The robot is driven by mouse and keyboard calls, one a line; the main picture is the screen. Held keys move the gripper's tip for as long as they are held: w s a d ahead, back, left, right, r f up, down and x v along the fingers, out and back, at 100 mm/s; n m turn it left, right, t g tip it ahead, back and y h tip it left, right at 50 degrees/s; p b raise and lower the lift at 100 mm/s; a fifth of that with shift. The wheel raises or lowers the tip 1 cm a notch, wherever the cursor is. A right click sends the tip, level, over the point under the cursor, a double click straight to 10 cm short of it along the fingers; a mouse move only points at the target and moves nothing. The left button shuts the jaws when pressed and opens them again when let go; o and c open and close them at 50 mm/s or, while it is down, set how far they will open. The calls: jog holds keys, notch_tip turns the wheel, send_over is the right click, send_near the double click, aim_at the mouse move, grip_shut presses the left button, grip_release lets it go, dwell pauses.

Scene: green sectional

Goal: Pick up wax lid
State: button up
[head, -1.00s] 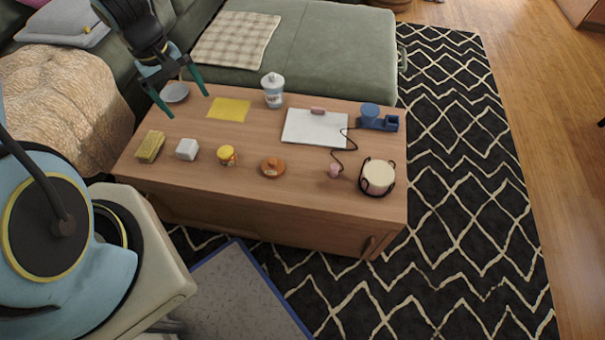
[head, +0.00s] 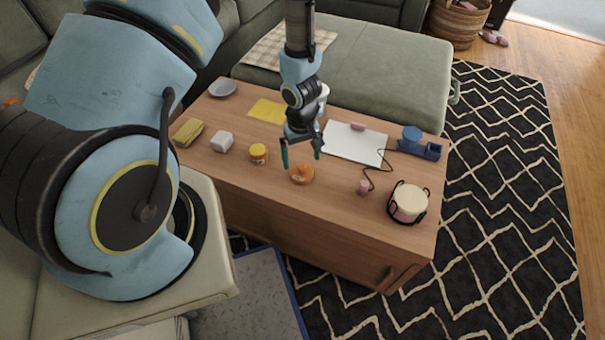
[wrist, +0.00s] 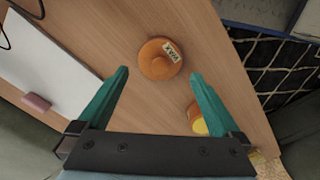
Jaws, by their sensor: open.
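The wax lid (head: 302,174) is a round orange disc with a knob, lying on the wooden coffee table near its front edge. In the wrist view the lid (wrist: 160,60) carries a small white label reading "WAX" and lies ahead of the fingertips, roughly centred between them. My gripper (head: 302,161) hangs above the lid with its two teal fingers pointing down. In the wrist view my gripper (wrist: 158,74) is open and empty, with the fingers spread wider than the lid. No finger appears to touch the lid.
A yellow-lidded jar (head: 258,153) stands left of the lid, with a white cube (head: 222,141) and a sponge (head: 188,133) beyond. A pink object (head: 363,187), white board (head: 350,145), blue dispenser (head: 420,145) and candle in a black holder (head: 409,203) lie to the right.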

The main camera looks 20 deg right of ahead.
aim_at(302, 167)
notch_tip(302, 167, down, 5)
jog(key=shift+r+b, duration=0.1)
jog(key=shift+b, duration=0.7)
jog(key=c, duration=1)
